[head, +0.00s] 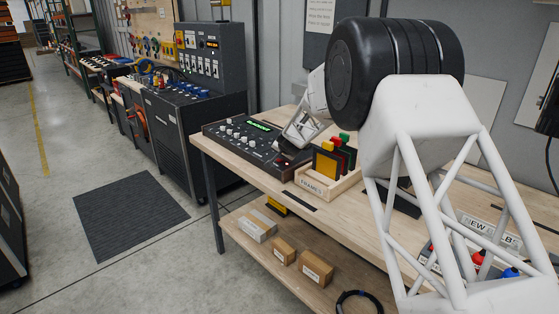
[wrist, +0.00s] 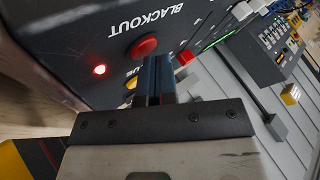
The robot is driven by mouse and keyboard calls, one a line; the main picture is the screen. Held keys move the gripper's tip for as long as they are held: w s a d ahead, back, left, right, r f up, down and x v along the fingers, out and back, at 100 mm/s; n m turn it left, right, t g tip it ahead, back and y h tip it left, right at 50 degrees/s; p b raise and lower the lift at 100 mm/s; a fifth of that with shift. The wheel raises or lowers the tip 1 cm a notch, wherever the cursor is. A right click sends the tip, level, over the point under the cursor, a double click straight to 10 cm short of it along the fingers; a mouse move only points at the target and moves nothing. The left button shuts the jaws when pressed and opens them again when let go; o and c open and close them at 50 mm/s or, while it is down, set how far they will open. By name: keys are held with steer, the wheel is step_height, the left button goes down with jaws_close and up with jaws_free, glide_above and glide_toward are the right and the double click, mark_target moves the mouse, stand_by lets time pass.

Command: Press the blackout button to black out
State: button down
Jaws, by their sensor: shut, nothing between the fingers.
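The dark control console (head: 225,134) sits on the wooden bench in the head view, with knobs and a green-lit display. In the wrist view the red blackout button (wrist: 145,46) is on the console's dark face, beside the white "BLACKOUT" lettering. A small red light (wrist: 99,69) glows to the left of the button. My gripper (wrist: 158,62) is shut and empty, its tips close below the button in the picture; I cannot tell whether they touch it.
A wooden box labelled "FRAMES" (head: 312,184) with coloured frames stands right of the console, close to my arm. Small cartons (head: 284,251) lie on the lower shelf. Another control desk (head: 185,110) stands behind at left. The floor at left is open around a dark mat (head: 130,212).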

steer(key=shift+r, duration=0.7)
steer(key=shift+r, duration=0.1)
steer(key=shift+r, duration=2.45)
steer(key=shift+s+r, duration=0.1)
